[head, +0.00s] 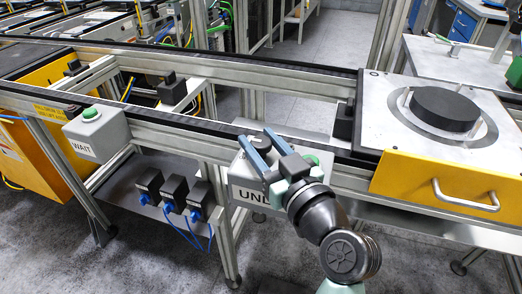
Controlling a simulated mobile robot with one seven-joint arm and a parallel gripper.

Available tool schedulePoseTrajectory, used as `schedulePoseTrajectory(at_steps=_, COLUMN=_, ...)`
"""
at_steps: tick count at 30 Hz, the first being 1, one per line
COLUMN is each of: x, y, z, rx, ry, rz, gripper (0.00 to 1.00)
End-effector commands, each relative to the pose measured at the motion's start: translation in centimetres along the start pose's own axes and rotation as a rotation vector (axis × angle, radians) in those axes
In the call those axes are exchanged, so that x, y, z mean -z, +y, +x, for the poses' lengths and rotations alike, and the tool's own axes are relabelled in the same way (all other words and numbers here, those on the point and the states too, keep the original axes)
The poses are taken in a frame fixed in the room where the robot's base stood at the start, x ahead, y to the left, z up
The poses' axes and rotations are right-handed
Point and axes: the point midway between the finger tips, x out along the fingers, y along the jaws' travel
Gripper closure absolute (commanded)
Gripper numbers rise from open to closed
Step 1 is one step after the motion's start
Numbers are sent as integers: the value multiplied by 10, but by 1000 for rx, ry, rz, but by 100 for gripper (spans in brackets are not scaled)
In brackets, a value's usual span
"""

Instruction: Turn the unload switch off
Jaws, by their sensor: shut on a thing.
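The unload switch box (245,179) is a light grey box on the front rail of the conveyor frame, with a partly covered label that reads "UN". My gripper (257,140) is over this box, its two blue fingers pointing up and left across its top. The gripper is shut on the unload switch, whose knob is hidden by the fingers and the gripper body. A green patch (313,158) shows just right of the gripper; I cannot tell what it belongs to. The switch's position cannot be read.
A similar grey WAIT box (97,135) with a green knob is on the rail at left. A yellow-fronted fixture (433,186) with a handle and a black disc (444,108) stands at right. Black blocks with blue plugs (174,193) sit on the lower shelf.

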Motion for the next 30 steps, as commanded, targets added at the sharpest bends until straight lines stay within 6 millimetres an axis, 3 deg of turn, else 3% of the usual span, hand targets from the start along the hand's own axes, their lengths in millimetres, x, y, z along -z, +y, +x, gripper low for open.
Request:
schedulePoseTrajectory(at_steps=7, x=0, y=0, z=0, rx=-1, ry=-1, rz=0, gripper=100)
schedulePoseTrajectory(at_steps=8, x=0, y=0, z=0, rx=-1, ry=-1, rz=0, gripper=50)
schedulePoseTrajectory(at_steps=12, x=0, y=0, z=0, rx=-1, ry=-1, rz=0, gripper=24)
schedulePoseTrajectory(at_steps=23, x=0, y=0, z=-4, rx=-1, ry=-1, rz=0, gripper=23)
schedulePoseTrajectory(at_steps=30, x=-1, y=1, z=-43, rx=-5, ry=-2, rz=1, gripper=23)
